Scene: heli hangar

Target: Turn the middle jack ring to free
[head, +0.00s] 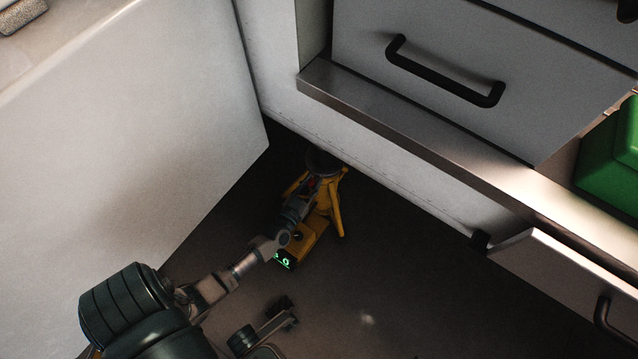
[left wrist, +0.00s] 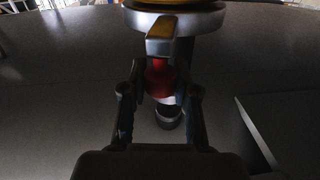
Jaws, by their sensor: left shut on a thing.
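One yellow tripod jack (head: 322,228) stands on the dark floor beneath the cabinet front in the head view. Its top is dark and in shadow. My left gripper (head: 304,195) reaches to its upper part from the lower left. In the left wrist view, my left gripper (left wrist: 160,95) has a finger on each side of a red part (left wrist: 159,78) of the jack and is shut on it. A silver and yellow piece (left wrist: 161,33) of the jack sits just above the red part. Any ring marking is too dark to read.
A large pale panel (head: 130,120) stands at the left. A ledge (head: 420,135) and a drawer with a black handle (head: 445,75) overhang the jack's right side. A green case (head: 608,165) is at the right. Dark floor (head: 400,280) lies open in front.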

